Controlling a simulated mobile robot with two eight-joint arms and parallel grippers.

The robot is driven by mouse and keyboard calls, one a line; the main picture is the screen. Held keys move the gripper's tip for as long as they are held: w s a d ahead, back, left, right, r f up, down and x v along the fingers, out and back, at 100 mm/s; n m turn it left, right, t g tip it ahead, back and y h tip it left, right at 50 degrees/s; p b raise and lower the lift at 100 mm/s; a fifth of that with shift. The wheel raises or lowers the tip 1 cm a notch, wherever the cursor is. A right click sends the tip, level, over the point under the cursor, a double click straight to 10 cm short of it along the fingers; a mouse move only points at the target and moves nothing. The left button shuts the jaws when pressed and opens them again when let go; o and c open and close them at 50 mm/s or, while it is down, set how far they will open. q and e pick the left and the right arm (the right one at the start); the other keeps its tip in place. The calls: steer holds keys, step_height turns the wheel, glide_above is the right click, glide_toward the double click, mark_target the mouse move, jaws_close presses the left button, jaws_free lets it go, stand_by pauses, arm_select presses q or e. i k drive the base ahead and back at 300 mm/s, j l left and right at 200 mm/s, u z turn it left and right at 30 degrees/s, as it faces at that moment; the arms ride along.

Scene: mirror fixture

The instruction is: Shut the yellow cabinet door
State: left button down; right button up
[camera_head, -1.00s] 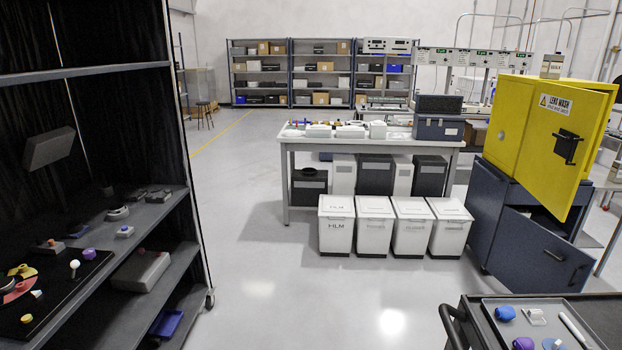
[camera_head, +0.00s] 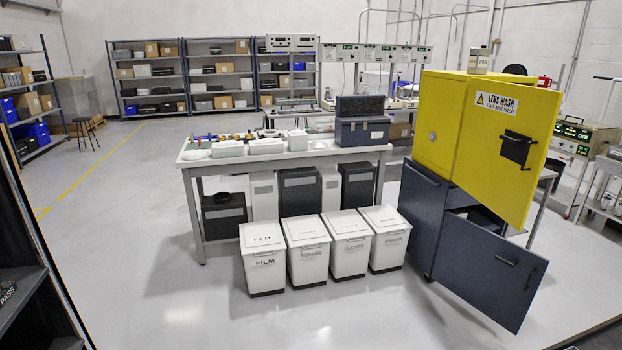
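The yellow cabinet (camera_head: 437,118) stands at the right on top of a dark blue cabinet (camera_head: 413,212). Its yellow door (camera_head: 491,150) hangs open and swings out toward the right. The door carries a "LENS WASH" label (camera_head: 497,103) and a black handle (camera_head: 515,148). The door of the dark blue cabinet (camera_head: 487,268) below is also open. Neither of my grippers shows in the view.
Several white lidded bins (camera_head: 264,262) stand on the floor left of the cabinets, before a workbench (camera_head: 225,167). A dark shelf (camera_head: 30,270) edges the left. The floor in front is clear. A small box (camera_head: 478,61) sits on the yellow cabinet.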

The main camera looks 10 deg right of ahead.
mark_target(503, 176)
steer(key=i+z, duration=0.4)
steer(key=i+j+z, duration=0.1)
steer(key=i+z, duration=0.3)
steer(key=i+j+z, duration=0.2)
steer(key=z, duration=0.25)
steer(key=i+j+z, duration=0.45)
steer(key=i+z, duration=0.2)
